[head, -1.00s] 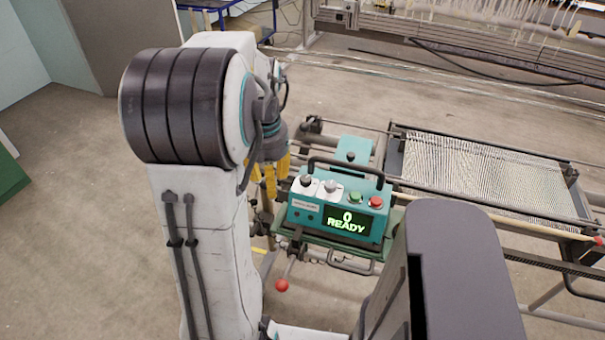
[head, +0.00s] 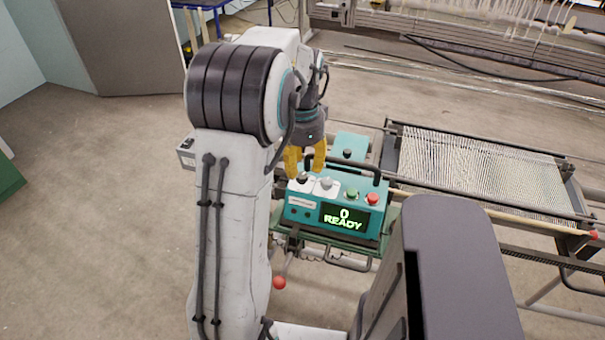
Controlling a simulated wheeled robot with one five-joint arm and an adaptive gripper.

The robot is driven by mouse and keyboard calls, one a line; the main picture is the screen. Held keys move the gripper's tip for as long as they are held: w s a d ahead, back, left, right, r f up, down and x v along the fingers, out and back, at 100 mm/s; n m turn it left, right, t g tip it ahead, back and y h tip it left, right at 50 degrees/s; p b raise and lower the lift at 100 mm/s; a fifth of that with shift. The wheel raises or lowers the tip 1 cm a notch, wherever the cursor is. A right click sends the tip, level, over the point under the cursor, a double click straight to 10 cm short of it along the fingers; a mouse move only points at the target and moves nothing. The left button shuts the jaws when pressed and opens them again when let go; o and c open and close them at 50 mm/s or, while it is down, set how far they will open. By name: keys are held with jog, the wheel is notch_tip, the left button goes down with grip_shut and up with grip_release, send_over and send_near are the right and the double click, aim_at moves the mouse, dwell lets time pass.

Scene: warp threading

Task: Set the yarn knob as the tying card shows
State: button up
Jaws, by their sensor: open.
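The teal control box (head: 301,216) carries a row of controls on its top. At the left end are a dark knob (head: 303,180) and a light grey knob (head: 327,184), each on a white plate. Which one is the yarn knob cannot be told here. The display (head: 345,217) reads "0 READY" in green. My gripper (head: 306,167), with yellow fingers, is open and points down over the box's left end, near the dark knob. Whether a finger touches anything cannot be told. No tying card can be made out.
A green button (head: 352,194) and a red button (head: 373,198) sit right of the knobs. A black handle (head: 347,166) arches behind them. A frame of warp threads (head: 470,170) stands to the right. A red-tipped lever (head: 279,283) juts out below the box.

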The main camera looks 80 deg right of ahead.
aim_at(303, 175)
jog(key=shift+f, duration=1.6)
grip_shut()
